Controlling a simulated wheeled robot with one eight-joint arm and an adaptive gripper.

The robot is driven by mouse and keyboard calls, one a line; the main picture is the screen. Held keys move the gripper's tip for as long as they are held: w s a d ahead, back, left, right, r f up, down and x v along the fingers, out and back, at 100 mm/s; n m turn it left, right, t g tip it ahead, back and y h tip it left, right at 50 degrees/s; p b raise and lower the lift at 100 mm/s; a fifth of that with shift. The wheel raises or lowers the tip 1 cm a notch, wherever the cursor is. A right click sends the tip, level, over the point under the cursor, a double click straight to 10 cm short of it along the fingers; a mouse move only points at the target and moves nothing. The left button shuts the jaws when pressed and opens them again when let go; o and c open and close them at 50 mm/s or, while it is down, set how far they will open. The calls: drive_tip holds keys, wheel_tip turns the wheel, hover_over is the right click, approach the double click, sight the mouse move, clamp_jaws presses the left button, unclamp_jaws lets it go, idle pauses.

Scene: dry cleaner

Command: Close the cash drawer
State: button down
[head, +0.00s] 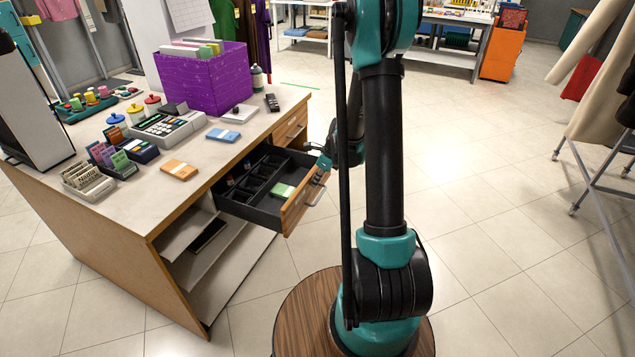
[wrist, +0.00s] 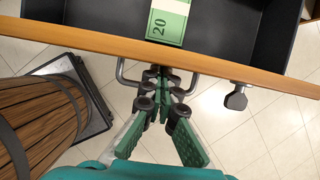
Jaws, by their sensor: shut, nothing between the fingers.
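The cash drawer (head: 303,203) is pulled out from the counter's right side, in the head view. It is a black tray with compartments and a wooden front. Green banknotes (head: 284,190) lie inside. The wrist view shows the drawer's wooden front edge (wrist: 90,45) crossing the picture, with green notes marked 20 (wrist: 168,22) behind it. A grey bar handle (wrist: 122,74) and a small grey knob (wrist: 236,98) are on the front. My gripper (wrist: 160,74) is shut and empty, its fingertips close to the handle's middle; I cannot tell whether they touch it.
A second drawer (head: 291,125), shut, lies beyond the open one. Open shelves (head: 205,255) are below. The tiled floor to the right is clear up to a clothes rack (head: 590,165).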

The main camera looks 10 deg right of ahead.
drive_tip(key=w+a, duration=0.8)
drive_tip(key=a, duration=0.4)
drive_tip(key=w+a, duration=0.9)
drive_tip(key=a, duration=0.3)
drive_tip(key=shift+w, duration=0.2)
drive_tip(key=shift+r, duration=0.1)
